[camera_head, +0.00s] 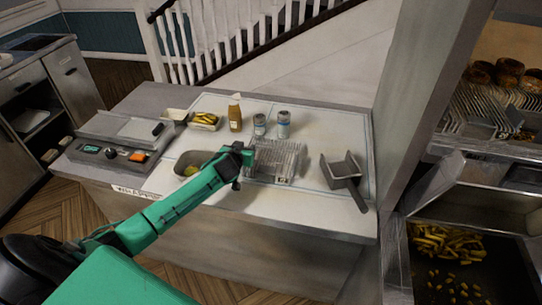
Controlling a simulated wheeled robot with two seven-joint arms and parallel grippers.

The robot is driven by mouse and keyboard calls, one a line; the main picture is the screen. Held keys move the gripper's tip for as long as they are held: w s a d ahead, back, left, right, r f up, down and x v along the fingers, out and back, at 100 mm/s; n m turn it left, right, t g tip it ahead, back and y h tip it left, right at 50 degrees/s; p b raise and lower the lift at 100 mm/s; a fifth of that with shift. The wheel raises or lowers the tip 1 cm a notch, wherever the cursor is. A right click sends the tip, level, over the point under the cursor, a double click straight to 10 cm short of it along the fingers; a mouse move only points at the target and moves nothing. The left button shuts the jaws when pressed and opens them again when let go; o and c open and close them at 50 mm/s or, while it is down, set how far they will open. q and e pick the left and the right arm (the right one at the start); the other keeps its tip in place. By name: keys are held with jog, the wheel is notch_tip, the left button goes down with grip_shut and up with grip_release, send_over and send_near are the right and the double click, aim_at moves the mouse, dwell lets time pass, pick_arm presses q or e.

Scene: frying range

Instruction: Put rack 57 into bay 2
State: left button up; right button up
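A pale wire rack (280,158) lies on the light top of the counter, just right of my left gripper (247,160). No number on it can be read, so I cannot tell whether it is rack 57. My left gripper, at the end of the green arm, is at the rack's left end. Its fingers are too small and hidden to show whether they are open or shut on the rack. My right gripper is not in view. No bay marked 2 can be made out. A dark fryer-like basin (470,268) with yellow fries is at the lower right.
A scoop (343,170) lies right of the rack. A sauce bottle (235,113), two cans (283,124) and a food tray (205,121) stand behind. A control unit (121,135) is left. A grey pillar (430,80) separates counter and fry station.

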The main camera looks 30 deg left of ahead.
pick_arm(q)
jog(key=shift+r, duration=0.1)
grip_shut()
